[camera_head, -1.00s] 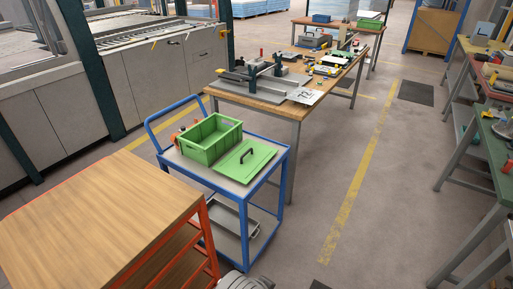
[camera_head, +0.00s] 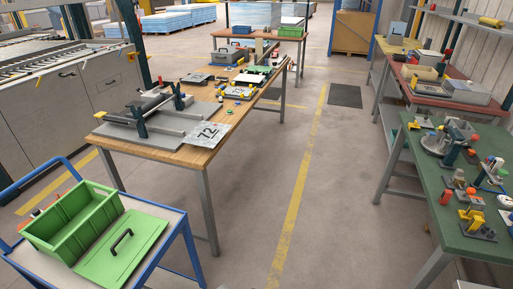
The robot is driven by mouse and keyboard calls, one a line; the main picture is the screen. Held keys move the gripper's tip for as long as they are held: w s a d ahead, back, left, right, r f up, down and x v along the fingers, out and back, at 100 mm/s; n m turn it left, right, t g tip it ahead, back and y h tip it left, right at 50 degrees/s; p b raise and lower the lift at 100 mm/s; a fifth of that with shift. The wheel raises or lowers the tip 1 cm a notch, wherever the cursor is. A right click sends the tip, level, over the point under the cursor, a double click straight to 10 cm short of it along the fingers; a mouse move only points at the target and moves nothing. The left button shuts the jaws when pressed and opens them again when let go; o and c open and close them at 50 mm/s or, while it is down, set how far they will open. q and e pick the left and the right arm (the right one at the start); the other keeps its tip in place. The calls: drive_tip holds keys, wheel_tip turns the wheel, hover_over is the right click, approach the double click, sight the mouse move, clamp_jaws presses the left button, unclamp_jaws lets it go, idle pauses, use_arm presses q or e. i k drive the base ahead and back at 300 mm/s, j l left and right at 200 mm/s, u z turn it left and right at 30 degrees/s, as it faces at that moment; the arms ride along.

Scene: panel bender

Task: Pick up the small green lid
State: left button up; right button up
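The small green lid (camera_head: 103,262) is flat, with a black handle standing up on top. It lies on the grey top of the blue-framed cart (camera_head: 169,221) at the lower left. The green crate (camera_head: 46,242) stands beside it, to its left, and looks empty. Neither of my grippers shows in the head view, so I cannot see how they stand.
A wooden workbench (camera_head: 172,154) with a press-like tool and a "72" sheet (camera_head: 207,134) stands behind the cart. A green-topped bench (camera_head: 424,165) with several fixtures stands at the right. The floor (camera_head: 330,200) between them is clear, with a yellow line.

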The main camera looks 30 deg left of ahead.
sight(110, 264)
drive_tip(key=z, duration=0.5)
drive_tip(key=i+j+z, duration=0.1)
drive_tip(key=z, duration=0.35)
drive_tip(key=j+z, duration=0.15)
drive_tip(key=z, duration=0.35)
drive_tip(key=j+z, duration=0.1)
drive_tip(key=z, duration=0.4)
drive_tip(key=j+z, duration=0.15)
drive_tip(key=z, duration=0.8)
drive_tip(key=k+j+z, duration=0.1)
drive_tip(key=z, duration=0.4)
drive_tip(key=k+z, duration=0.1)
drive_tip(key=z, duration=0.95)
drive_tip(key=k+z, duration=0.15)
drive_tip(key=z, duration=0.35)
drive_tip(key=l+z, duration=0.1)
drive_tip(key=z, duration=0.4)
drive_tip(key=k+l+z, duration=0.1)
drive_tip(key=z, duration=0.4)
drive_tip(key=k+l+z, duration=0.1)
drive_tip(key=z, duration=0.45)
drive_tip(key=l+z, duration=0.1)
drive_tip(key=z, duration=0.4)
drive_tip(key=l+z, duration=0.15)
drive_tip(key=z, duration=0.35)
